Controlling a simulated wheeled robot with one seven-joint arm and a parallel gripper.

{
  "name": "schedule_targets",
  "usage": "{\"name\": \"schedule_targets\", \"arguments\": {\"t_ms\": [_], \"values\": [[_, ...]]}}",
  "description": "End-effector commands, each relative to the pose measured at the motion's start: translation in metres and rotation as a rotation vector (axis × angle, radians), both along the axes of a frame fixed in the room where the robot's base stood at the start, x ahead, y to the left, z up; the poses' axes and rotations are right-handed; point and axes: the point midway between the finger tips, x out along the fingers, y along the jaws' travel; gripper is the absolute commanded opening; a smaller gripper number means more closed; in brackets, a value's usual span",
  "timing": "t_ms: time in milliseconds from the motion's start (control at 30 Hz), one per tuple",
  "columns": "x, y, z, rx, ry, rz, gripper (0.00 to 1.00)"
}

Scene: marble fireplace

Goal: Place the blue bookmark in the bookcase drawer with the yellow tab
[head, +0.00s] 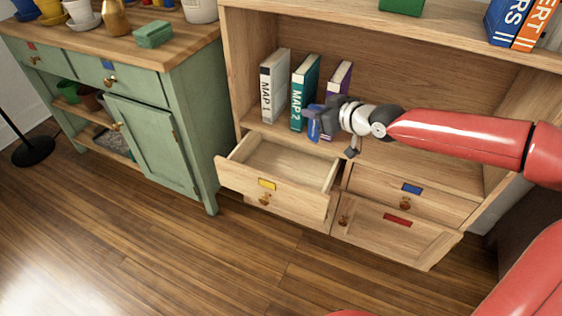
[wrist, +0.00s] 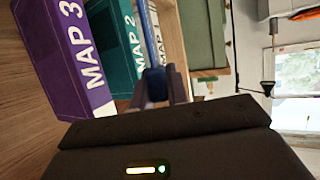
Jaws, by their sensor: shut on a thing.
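The drawer with the yellow tab (head: 267,183) is pulled open at the left of the bookcase's lower part, and its inside looks empty. My gripper (head: 318,122) is above and to the right of that drawer, in front of the books. It is shut on the blue bookmark (head: 313,129), a narrow blue piece beside the fingers. In the wrist view the bookmark (wrist: 150,38) shows as a thin blue strip rising from between the fingertips (wrist: 156,88). Part of the bookmark is hidden by the fingers.
Books MAP 1 (head: 273,87), MAP 2 (head: 305,92) and purple MAP 3 (wrist: 72,55) stand on the shelf close behind my gripper. Drawers with a blue tab (head: 412,188) and a red tab (head: 398,220) are at the right. A green cabinet (head: 150,135) stands left.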

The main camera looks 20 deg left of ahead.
Motion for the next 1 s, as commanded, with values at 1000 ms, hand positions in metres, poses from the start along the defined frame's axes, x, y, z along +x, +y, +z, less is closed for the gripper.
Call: {"name": "schedule_targets", "arguments": {"t_ms": [1000], "values": [[-0.001,0.001,-0.185,0.0,0.004,0.001,0.0]]}}
